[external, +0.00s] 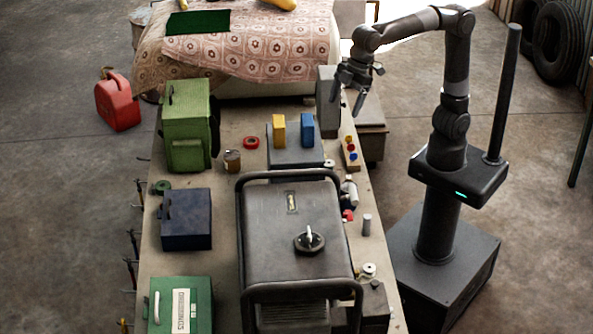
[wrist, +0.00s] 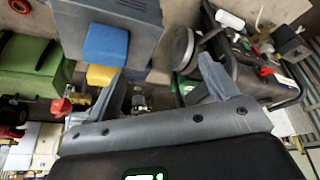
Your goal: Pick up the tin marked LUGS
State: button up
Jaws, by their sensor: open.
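I cannot read the word LUGS on anything in either view. A small brown tin-like can (external: 232,161) stands on the bench beside the tall green box; no lettering shows on it. A blue block (external: 307,129) and a yellow block (external: 279,131) stand on a grey box; the blue block (wrist: 106,45) and yellow block (wrist: 100,75) also show in the wrist view, without readable marks. My gripper (external: 349,101) is open and empty, raised over the bench's far right end. Its spread fingers (wrist: 160,80) show in the wrist view.
The bench (external: 225,204) carries a tall green box (external: 187,138), a navy box (external: 187,219), a labelled green case (external: 180,304) and a large framed generator (external: 290,235). A red ring (external: 251,142) lies mid-bench. A cloth-covered table (external: 245,57) stands beyond. Bare bench shows between the boxes.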

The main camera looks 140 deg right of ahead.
jog(key=s+a+f+n, duration=0.1)
jog(key=s+a+f, duration=0.35)
jog(key=s, duration=0.35)
jog(key=s+a+f+t+y, duration=0.1)
jog(key=s+a+f, duration=0.35)
jog(key=s, duration=0.35)
jog(key=s+a+f+n, duration=0.1)
jog(key=s+a+f, duration=0.35)
jog(key=s, duration=0.45)
jog(key=w+d+f+m+h, duration=0.1)
jog(key=w+d+m, duration=0.15)
jog(key=w, duration=0.35)
jog(key=w+d+f+m+h, duration=0.1)
jog(key=w+d, duration=0.3)
jog(key=w, duration=0.3)
jog(key=w+d+f+n+y, duration=0.1)
jog(key=w+d+f, duration=0.1)
jog(key=f, duration=0.5)
jog(key=w+d+f+n+t+y, duration=0.1)
jog(key=d+f+n, duration=0.1)
jog(key=d+f, duration=0.2)
jog(key=shift+w+f, duration=0.35)
jog(key=shift+f, duration=1.15)
